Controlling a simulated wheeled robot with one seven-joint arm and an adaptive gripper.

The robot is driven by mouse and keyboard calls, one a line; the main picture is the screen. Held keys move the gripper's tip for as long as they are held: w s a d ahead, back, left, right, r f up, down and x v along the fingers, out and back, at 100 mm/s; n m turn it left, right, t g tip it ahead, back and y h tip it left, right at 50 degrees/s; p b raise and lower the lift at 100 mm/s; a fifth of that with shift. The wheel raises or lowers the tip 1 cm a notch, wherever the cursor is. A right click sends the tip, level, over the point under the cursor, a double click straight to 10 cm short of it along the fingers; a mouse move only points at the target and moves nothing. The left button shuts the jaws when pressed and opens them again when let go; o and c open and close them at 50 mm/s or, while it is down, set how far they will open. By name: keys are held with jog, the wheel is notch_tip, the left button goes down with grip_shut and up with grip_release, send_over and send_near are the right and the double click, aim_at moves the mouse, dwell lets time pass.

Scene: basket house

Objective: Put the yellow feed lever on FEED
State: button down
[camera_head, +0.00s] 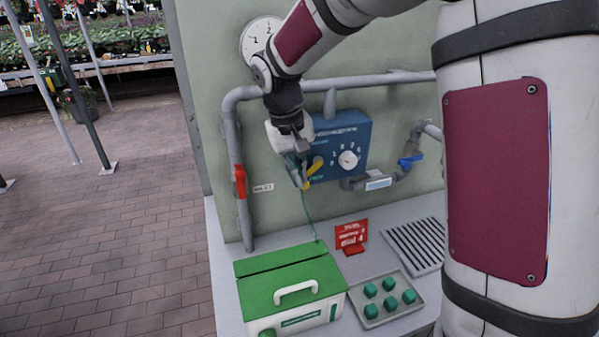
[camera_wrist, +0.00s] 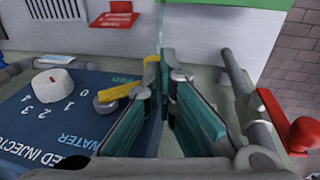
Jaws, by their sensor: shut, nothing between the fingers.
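The yellow feed lever (camera_head: 314,167) sits on the left side of the blue injector panel (camera_head: 350,132) and points down-left from its hub. In the wrist view the lever (camera_wrist: 122,94) reaches from its grey hub toward my left finger, which hides its end; I cannot tell whether they touch. The green FEED label (camera_head: 316,178) is below the hub, and the WATER label (camera_wrist: 104,135) is on the opposite side. My gripper (camera_head: 304,184) is shut and empty, just left of the lever. It also shows in the wrist view (camera_wrist: 163,72), with a small yellow patch at the left fingertip.
A white numbered dial (camera_head: 348,159) is right of the lever. A red valve handle (camera_head: 240,181) is on the left pipe, and a blue valve (camera_head: 411,161) is at right. Below are a green-lidded box (camera_head: 290,262), a red sign (camera_head: 351,234) and a tray (camera_head: 385,318).

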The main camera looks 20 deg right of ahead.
jog(key=shift+f, duration=0.1)
jog(key=shift+d+f+b, duration=0.1)
jog(key=shift+f+b, duration=0.2)
jog(key=shift+f, duration=0.5)
jog(key=shift+s, duration=0.1)
